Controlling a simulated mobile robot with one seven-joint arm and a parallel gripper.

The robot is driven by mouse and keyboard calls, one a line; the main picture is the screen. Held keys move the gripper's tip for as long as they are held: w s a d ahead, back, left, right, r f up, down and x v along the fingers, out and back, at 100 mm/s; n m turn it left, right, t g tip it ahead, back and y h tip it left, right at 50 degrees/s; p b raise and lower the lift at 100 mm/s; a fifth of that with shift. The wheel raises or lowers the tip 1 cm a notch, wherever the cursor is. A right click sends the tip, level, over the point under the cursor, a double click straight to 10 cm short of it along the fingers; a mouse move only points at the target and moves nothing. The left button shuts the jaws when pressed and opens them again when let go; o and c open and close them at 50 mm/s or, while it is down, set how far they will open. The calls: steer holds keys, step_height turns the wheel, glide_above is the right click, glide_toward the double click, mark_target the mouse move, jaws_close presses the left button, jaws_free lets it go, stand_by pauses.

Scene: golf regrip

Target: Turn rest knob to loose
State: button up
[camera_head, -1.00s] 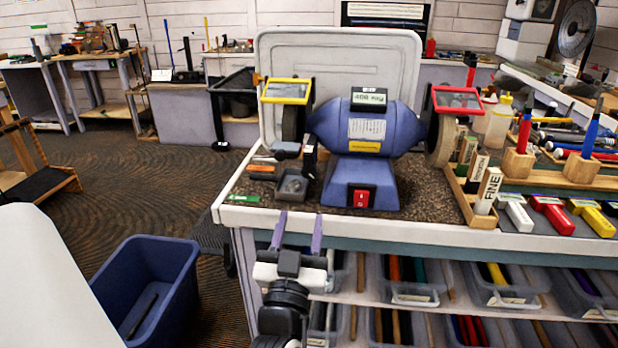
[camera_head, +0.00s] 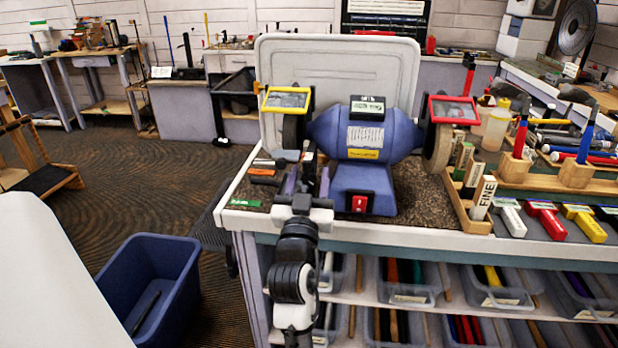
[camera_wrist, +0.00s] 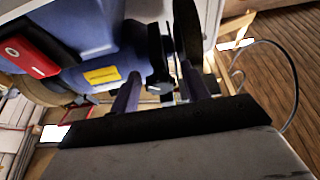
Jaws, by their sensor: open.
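The blue bench grinder (camera_head: 365,140) stands on the bench, with a red switch (camera_head: 360,204) at its front. My gripper (camera_head: 307,182) is open, in front of the grinder's left wheel. In the wrist view my gripper (camera_wrist: 159,72) has its two fingers apart, with a small dark part (camera_wrist: 157,82) showing between them. This may be the rest knob; its setting cannot be read. In the head view my gripper largely hides this area. I cannot tell whether the fingers touch anything.
A wooden tray of dressing blocks (camera_head: 468,206) sits right of the grinder. A green strip (camera_head: 245,203) lies at the bench's front left edge. Shelf bins (camera_head: 410,283) sit below. A blue bin (camera_head: 150,290) stands on the floor at left.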

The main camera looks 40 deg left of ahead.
steer(key=shift+c, duration=0.4)
steer(key=c, duration=0.9)
steer(key=shift+o, duration=0.2)
steer(key=shift+r+n+p, duration=0.15)
steer(key=shift+n+p, duration=0.35)
steer(key=shift+p, duration=0.25)
steer(key=shift+n+g+y+p, duration=0.3)
steer(key=shift+n+g+y, duration=0.1)
steer(key=shift+n, duration=0.2)
steer(key=o, duration=0.9)
steer(key=shift+o, duration=0.2)
steer(key=shift+s+f, duration=0.1)
steer(key=shift+f, duration=0.15)
